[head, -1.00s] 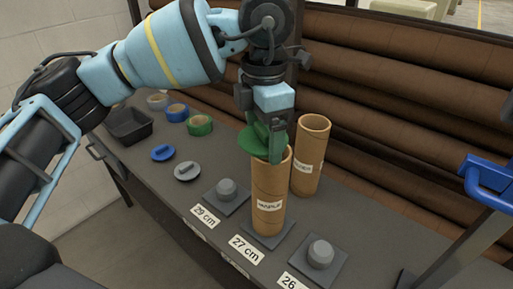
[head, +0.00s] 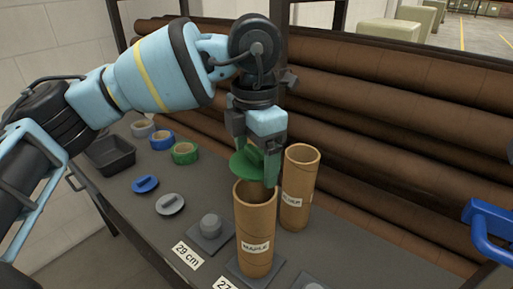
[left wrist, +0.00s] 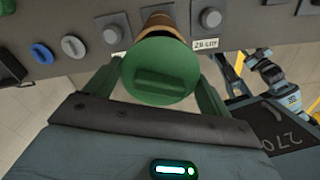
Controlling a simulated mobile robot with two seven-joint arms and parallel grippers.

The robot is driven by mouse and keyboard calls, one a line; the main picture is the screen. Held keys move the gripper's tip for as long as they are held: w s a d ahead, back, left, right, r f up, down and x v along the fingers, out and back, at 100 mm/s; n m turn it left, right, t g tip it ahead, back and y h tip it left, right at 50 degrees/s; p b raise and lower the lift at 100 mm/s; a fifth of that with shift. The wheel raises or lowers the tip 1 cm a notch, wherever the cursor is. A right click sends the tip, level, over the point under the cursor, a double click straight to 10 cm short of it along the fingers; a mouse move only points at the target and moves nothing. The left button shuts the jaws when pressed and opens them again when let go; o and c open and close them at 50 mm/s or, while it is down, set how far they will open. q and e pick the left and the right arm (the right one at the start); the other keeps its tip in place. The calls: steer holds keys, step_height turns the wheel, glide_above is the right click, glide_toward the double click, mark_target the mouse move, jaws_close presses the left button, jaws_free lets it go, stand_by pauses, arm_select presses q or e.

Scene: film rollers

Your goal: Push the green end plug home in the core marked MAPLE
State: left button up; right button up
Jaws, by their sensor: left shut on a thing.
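My left gripper (head: 262,170) is shut on the green end plug (head: 246,164), a disc with a raised bar. The disc looks tilted in the head view. The brown core marked MAPLE (head: 256,228) stands upright on a bench plate, its open top showing just below the plug. The plug appears above the rim and apart from it, though the exact gap is hard to judge. In the left wrist view the plug (left wrist: 160,75) shows its bar face between the fingers and hides most of the core (left wrist: 163,22). Part of my right arm shows there; its fingers are not clear.
A second brown core (head: 299,185) stands close behind to the right. Blue (head: 145,184) and grey (head: 170,204) plugs, tape rolls (head: 185,153) and a dark tray (head: 110,155) lie to the left. A 29 cm peg plate (head: 211,232) is beside the MAPLE core. Large brown rolls line the back.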

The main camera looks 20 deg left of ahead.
arm_select(q)
step_height(320, 180, down, 3)
steer(key=shift+f+b, duration=0.2)
steer(key=shift+b, duration=0.45)
step_height(320, 180, down, 2)
steer(key=shift+f, duration=0.1)
arm_select(e)
steer(key=shift+s+a+f, duration=0.15)
steer(key=shift+s+f, duration=0.05)
steer(key=shift+f, duration=0.35)
steer(key=shift+s+a+f, duration=0.1)
steer(key=shift+s+f, duration=0.05)
steer(key=shift+f, duration=0.35)
steer(key=shift+s+d+f, duration=0.1)
steer(key=shift+s, duration=0.05)
steer(key=shift+s, duration=0.15)
steer(key=shift+w+r, duration=0.25)
steer(key=shift+w, duration=0.05)
steer(key=shift+w+r, duration=0.2)
steer(key=shift+w, duration=0.1)
steer(key=shift+s, duration=0.25)
arm_select(q)
steer(key=shift+f, duration=0.1)
arm_select(e)
steer(key=shift+s+f, duration=0.1)
steer(key=shift+s, duration=0.15)
